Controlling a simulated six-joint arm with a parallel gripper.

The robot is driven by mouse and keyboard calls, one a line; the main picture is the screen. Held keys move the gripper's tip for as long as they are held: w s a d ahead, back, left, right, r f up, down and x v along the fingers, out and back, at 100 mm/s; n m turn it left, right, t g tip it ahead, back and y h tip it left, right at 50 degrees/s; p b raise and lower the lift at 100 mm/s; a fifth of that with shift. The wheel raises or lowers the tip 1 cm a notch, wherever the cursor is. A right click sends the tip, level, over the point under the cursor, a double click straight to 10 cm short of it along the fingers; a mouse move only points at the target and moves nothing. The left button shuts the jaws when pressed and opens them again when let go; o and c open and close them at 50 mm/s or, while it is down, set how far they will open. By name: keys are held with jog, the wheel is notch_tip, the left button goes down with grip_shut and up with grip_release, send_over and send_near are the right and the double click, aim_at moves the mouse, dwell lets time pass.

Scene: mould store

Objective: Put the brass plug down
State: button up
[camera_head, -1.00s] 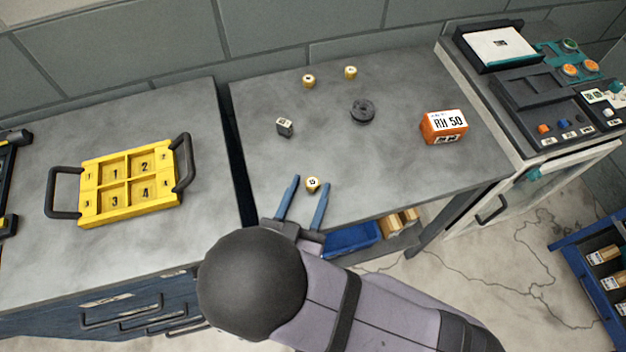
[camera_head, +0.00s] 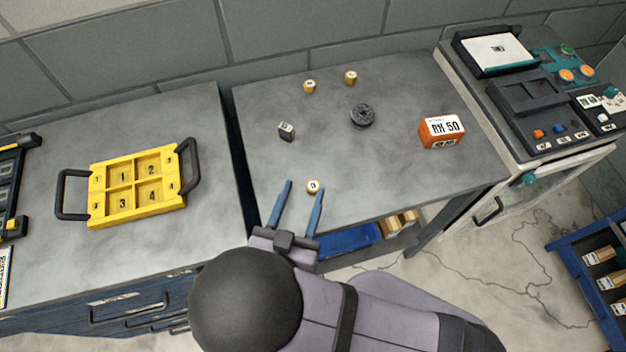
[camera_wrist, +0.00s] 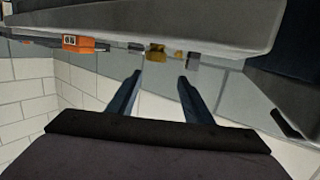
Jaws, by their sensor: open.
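A small brass plug (camera_head: 312,186) with a pale labelled top stands upright on the grey bench top (camera_head: 395,175) near its front edge. My gripper (camera_head: 304,187) is open, its two blue fingers at the bench's front edge. In the head view the plug lies near the fingertips, closer to the right finger, and neither finger is closed on it. In the wrist view my open gripper (camera_wrist: 160,76) is empty, and a brass piece (camera_wrist: 155,52) shows beyond the tips. Two more brass plugs stand at the back of the bench, the left one (camera_head: 310,86) and the right one (camera_head: 351,77).
A small grey block (camera_head: 286,131), a black round part (camera_head: 362,116) and an orange box (camera_head: 441,131) stand on the bench. A yellow numbered tray (camera_head: 98,201) with black handles lies on the left bench, across a dark gap.

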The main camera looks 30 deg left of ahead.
notch_tip(320, 180, up, 5)
jog(key=s+p, duration=0.2)
jog(key=p, duration=0.3)
jog(key=g+h, duration=0.1)
jog(key=g, duration=0.1)
send_near(313, 186)
jog(key=shift+w+r+m, duration=0.1)
jog(key=shift+w+m, duration=0.2)
jog(key=shift+w, duration=0.2)
jog(key=shift+w+a+f+b, duration=0.1)
jog(key=shift+w+f+b, duration=0.25)
jog(key=shift+w+b, duration=0.35)
jog(key=shift+w+a, duration=0.15)
jog(key=shift+w, duration=0.15)
jog(key=b+x, duration=0.1)
jog(key=x, duration=0.1)
jog(key=b+x, duration=0.2)
jog(key=shift+a+f, duration=0.1)
jog(key=shift+f, duration=0.35)
jog(key=shift+w+a, duration=0.1)
jog(key=shift+w, duration=0.3)
jog(key=shift+c, duration=0.7)
grip_shut()
